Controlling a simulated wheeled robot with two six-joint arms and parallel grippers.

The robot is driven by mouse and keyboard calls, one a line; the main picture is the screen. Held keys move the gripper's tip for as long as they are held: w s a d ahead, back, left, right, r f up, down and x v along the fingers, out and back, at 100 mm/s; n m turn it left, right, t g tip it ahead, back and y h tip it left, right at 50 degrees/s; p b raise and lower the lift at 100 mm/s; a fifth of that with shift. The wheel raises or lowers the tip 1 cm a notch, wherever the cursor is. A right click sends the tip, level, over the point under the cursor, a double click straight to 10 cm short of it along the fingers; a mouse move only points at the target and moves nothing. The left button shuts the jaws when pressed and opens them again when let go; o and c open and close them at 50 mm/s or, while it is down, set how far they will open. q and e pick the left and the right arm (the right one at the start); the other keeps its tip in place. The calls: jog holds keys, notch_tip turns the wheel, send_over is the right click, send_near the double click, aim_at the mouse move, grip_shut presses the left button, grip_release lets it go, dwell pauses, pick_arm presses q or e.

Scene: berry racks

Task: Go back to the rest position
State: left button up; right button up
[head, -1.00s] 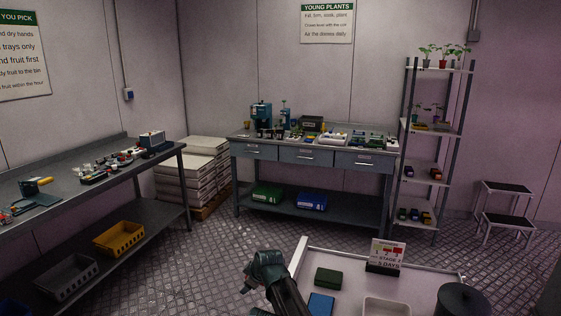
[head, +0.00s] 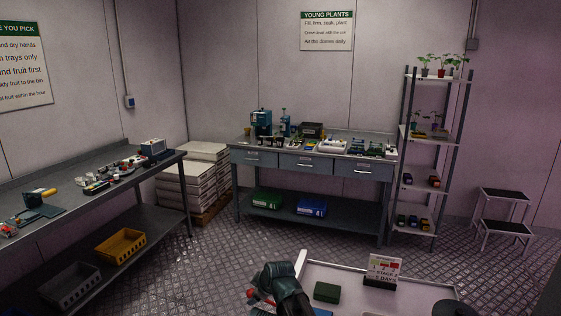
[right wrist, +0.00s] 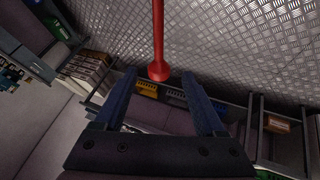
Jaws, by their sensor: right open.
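My right gripper (right wrist: 158,82) shows in the right wrist view with its two dark blue fingers apart and nothing seen pinched between them. A red rod with a flared end (right wrist: 158,40) hangs into that view from the top edge, ending in line with the gap between the fingertips; I cannot tell how far off it is. In the head view one of my dark teal arm links is at the bottom middle, with a small red part beside it. My left gripper is not identifiable in either view.
A left bench (head: 75,190), back bench (head: 310,162), rack (head: 405,130) and step stool (head: 505,225) stand around. The middle floor (head: 225,255) is clear.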

aim_at(252, 290)
jog(key=p+v, duration=0.4)
jog(key=v, duration=0.2)
jog(key=b+x, duration=0.5)
jog(key=x, duration=0.1)
jog(key=b+x, duration=0.5)
jog(key=x, duration=0.2)
jog(key=shift+w+a+b, duration=0.25)
jog(key=shift+w+b, duration=0.05)
jog(key=shift+w, duration=0.15)
jog(key=shift+s+d+r+p, duration=0.1)
jog(key=shift+r+p, duration=0.65)
jog(key=shift+s+d+r, duration=0.1)
jog(key=shift+d+r, duration=0.05)
jog(key=shift+r, duration=0.15)
jog(key=shift+d+r+t+y, duration=0.1)
jog(key=shift+r+t+y, duration=0.3)
jog(key=shift+y, duration=0.3)
